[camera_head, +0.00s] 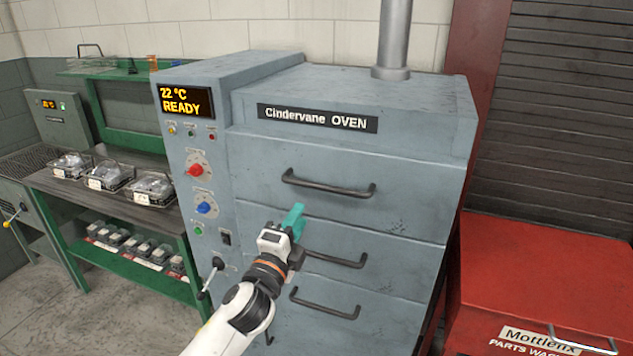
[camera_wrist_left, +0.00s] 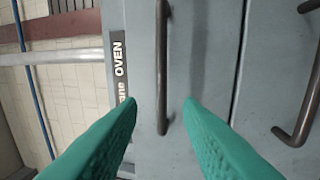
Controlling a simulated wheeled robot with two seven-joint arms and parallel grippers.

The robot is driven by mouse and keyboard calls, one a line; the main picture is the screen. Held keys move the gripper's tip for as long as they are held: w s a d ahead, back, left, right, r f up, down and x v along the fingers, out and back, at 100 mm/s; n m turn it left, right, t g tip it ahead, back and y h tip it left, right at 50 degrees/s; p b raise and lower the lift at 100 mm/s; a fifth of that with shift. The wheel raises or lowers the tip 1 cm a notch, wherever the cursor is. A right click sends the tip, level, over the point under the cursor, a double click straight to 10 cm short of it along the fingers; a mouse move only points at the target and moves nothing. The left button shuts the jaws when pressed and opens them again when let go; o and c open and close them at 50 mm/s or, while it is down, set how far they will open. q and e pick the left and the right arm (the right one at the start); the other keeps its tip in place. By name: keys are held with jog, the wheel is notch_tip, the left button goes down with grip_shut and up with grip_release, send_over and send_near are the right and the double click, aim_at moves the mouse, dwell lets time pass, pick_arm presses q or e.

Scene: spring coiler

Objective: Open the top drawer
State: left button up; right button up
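The oven's top drawer (camera_head: 400,210) is a grey-blue front with a dark bar handle (camera_head: 328,184); it looks shut, flush with the drawers below. My left gripper (camera_head: 296,212) is in front of the drawer, below and a little left of the handle's left end in the head view. In the left wrist view the green fingers (camera_wrist_left: 160,108) are spread apart and empty, and the top handle (camera_wrist_left: 162,70) lies between their tips in the picture. I cannot tell the remaining gap to the handle. My right gripper is out of view.
Lower drawers have similar handles (camera_head: 336,260). A control panel (camera_head: 200,170) with knobs and a lever (camera_head: 211,277) is left of the drawers. A green workbench (camera_head: 110,195) with trays stands left, and a red parts washer (camera_head: 545,275) stands right.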

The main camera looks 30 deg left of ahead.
aim_at(318, 187)
pick_arm(q)
jog(key=p+x, duration=0.3)
jog(key=x, duration=0.7)
jog(key=shift+w+d, duration=0.1)
jog(key=shift+w, duration=0.65)
grip_shut()
